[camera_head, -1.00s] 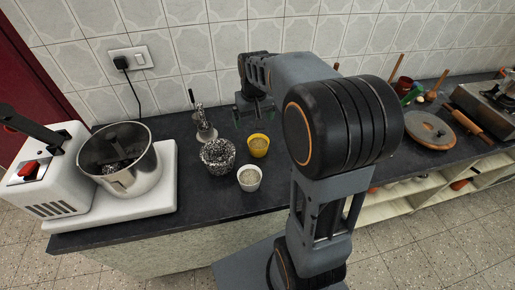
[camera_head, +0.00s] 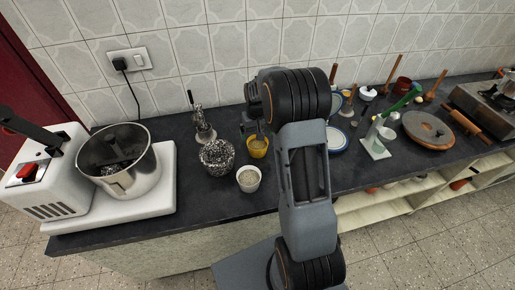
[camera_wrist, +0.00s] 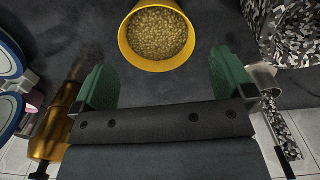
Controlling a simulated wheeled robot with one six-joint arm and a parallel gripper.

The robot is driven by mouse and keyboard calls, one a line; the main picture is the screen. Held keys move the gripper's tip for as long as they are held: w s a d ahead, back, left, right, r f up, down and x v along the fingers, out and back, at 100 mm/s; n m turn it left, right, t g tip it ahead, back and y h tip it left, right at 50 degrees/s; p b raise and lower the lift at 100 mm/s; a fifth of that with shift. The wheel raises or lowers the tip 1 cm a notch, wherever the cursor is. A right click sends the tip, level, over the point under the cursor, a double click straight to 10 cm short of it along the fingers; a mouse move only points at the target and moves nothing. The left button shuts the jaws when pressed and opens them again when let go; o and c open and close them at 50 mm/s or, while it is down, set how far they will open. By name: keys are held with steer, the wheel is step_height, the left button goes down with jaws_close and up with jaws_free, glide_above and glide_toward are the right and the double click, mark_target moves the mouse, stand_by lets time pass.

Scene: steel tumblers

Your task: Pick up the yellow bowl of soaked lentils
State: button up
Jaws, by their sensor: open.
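The yellow bowl (camera_head: 258,148) of lentils stands on the dark counter, behind the white bowl and right of the speckled pot. In the wrist view the yellow bowl (camera_wrist: 157,62) is upright and full of small tan lentils (camera_wrist: 157,33), its upper part cut off by the picture edge. My gripper (camera_wrist: 158,78) is open, with green fingers on either side, and the bowl's near rim lies just ahead, between the lines of the fingers. In the head view my gripper (camera_head: 254,128) is just above and behind the bowl, partly covering it.
A white bowl (camera_head: 248,180) stands close in front, and a speckled black-and-white pot (camera_head: 217,157) is close at left. A metal tool (camera_head: 203,125) stands behind the pot. A white grinder (camera_head: 108,200) fills the left end.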

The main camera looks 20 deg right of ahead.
mark_target(257, 142)
steer(key=shift+d+f+p, duration=0.15)
steer(key=shift+f+p, duration=0.35)
steer(key=shift+f, duration=2.3)
steer(key=c, duration=1)
steer(key=shift+o, duration=0.2)
steer(key=shift+r, duration=0.2)
steer(key=shift+r, duration=1)
steer(key=s+a+r+b, duration=0.2)
steer(key=s+a+r, duration=0.7)
steer(key=r, duration=0.1)
steer(key=shift+s+a+r, duration=0.3)
steer(key=shift+a, duration=0.1)
